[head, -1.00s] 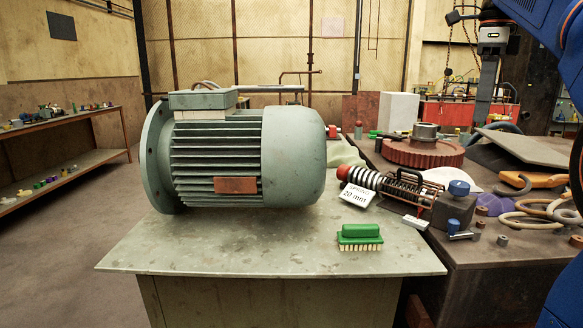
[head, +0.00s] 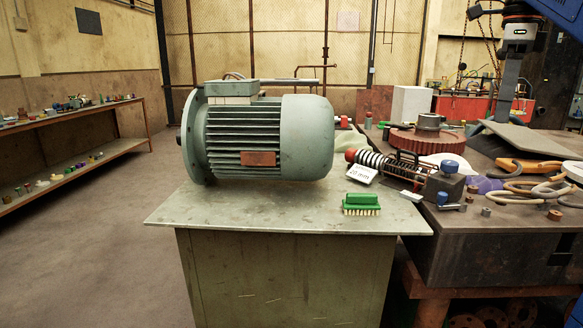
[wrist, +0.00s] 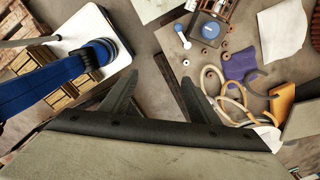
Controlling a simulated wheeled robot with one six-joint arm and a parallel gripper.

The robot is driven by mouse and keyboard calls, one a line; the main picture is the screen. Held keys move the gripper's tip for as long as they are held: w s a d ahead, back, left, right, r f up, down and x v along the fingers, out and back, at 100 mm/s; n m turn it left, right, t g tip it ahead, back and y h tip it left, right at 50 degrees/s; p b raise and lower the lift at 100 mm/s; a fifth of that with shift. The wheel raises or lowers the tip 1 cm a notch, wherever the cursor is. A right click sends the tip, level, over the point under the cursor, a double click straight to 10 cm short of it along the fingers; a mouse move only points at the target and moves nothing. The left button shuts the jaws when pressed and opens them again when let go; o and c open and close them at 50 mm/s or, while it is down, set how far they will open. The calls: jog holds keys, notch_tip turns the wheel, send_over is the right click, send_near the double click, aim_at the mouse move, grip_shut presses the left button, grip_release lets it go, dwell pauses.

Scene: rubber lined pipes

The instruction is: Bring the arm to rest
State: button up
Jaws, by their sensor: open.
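My gripper (wrist: 158,78) shows in the wrist view with its two dark fingers spread apart and nothing between them. It points down over the bench and floor, and I cannot tell its exact height.
A large green-grey motor (head: 305,135) and a green brush (head: 361,204) sit on a metal-topped cabinet (head: 240,215). The right bench (head: 490,240) is crowded with a red gear (head: 415,141), a spring assembly (head: 385,165) and rings (head: 535,188). Open floor (head: 110,240) lies at left.

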jog(key=s+a+f+n+t, duration=0.1)
jog(key=s+a+f+n, duration=0.3)
jog(key=f, duration=0.9)
jog(key=s+a+f+n+t, duration=0.2)
jog(key=s+a+f+n, duration=0.3)
jog(key=s+f+n, duration=0.4)
jog(key=s+a+f+n+t, duration=0.1)
jog(key=s+a+f+n, duration=0.4)
jog(key=f+n, duration=0.7)
notch_tip(320, 180, down, 6)
jog(key=shift+s+f+n+t, duration=0.2)
jog(key=shift+s+n+t, duration=0.15)
jog(key=shift+s, duration=0.6)
